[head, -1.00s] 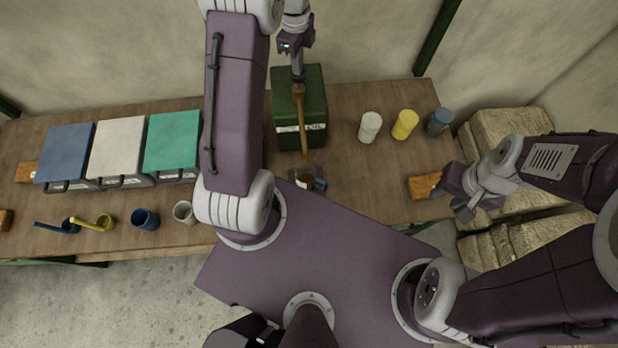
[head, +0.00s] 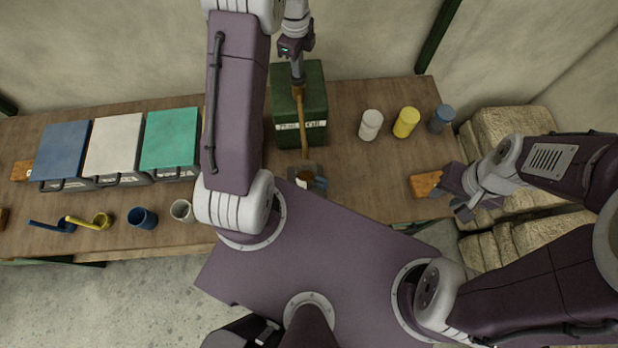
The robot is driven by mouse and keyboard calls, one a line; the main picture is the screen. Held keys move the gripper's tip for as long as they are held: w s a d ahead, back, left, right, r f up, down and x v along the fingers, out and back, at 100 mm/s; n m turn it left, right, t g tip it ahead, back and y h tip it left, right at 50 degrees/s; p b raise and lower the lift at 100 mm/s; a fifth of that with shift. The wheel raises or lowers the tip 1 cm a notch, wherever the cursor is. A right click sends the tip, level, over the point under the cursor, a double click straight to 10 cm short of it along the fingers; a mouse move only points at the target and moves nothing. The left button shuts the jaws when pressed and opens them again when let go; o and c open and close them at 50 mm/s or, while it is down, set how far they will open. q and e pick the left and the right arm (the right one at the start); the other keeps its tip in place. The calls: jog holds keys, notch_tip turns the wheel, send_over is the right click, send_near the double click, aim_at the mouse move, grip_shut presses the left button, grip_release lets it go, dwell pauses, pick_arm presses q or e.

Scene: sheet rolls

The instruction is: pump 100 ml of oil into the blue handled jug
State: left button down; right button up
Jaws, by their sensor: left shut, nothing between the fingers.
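A green oil drum (head: 315,100) with a white label stands at the back of the bench. A brown pump spout (head: 302,125) comes from its top and runs toward a grey jug (head: 315,167) with a blue handle (head: 321,183). The jug stands on the bench in front of the drum, under the spout end, with brown inside. Its near side is partly hidden by my body. My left gripper (head: 298,80) is shut and empty at the top of the pump; I cannot tell whether it touches. My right gripper (head: 451,203) is open and empty off the bench's right end.
White (head: 371,125), yellow (head: 406,122) and blue (head: 441,118) cups stand right of the drum. Stacked sacks (head: 510,130) stand right.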

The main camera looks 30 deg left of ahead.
pick_arm(q)
jog(key=shift+s, duration=0.1)
notch_tip(320, 180, up, 5)
jog(key=p, duration=0.5)
jog(key=shift+f, duration=0.1)
dwell(0.6)
jog(key=shift+f+b, duration=1.7)
jog(key=shift+f, duration=0.8)
jog(key=shift+r+p, duration=2.25)
jog(key=shift+r, duration=0.35)
